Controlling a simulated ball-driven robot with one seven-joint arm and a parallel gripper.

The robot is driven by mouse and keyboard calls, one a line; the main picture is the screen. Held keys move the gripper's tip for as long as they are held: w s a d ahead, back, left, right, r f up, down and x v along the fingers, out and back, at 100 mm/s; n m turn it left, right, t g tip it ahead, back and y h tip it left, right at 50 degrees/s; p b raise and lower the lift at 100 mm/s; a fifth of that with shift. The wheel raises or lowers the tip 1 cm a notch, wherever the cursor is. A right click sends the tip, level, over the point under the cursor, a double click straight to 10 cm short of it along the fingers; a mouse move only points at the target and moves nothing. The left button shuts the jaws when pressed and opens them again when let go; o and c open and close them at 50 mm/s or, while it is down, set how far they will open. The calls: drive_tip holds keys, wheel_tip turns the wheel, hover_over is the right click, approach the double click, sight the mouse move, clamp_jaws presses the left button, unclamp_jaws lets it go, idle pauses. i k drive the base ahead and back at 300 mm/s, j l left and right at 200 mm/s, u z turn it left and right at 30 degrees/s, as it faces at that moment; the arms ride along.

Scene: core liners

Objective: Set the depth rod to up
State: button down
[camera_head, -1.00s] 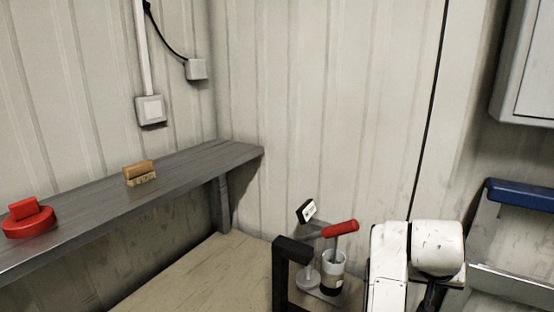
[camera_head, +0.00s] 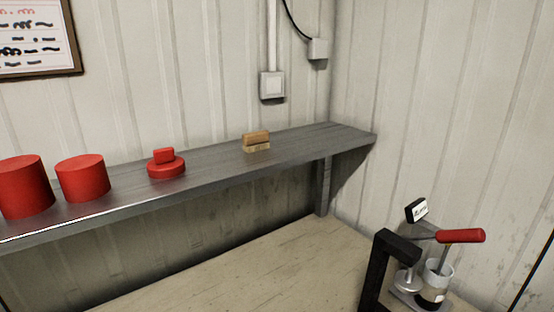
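A small device stands on the bench at the lower right. It has a rod with a red handle (camera_head: 462,236), which slants up from a clear cup (camera_head: 436,282) with dark contents. A black frame (camera_head: 379,262) stands at its left, and a small black-and-white tag (camera_head: 416,210) sits above it. A pale round-based piece (camera_head: 407,278) is beside the cup. I cannot tell which of these is the depth rod, or its setting. My gripper is not in view.
A grey shelf (camera_head: 215,168) runs along the wall. It bears two red cylinders (camera_head: 84,178), a red lidded disc (camera_head: 166,168) and a wooden brush-like block (camera_head: 256,142). The pale bench top (camera_head: 260,272) below is clear. A wall switch (camera_head: 272,86) is above the shelf.

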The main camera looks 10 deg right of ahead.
sight(446, 248)
drive_tip(key=z, duration=0.7)
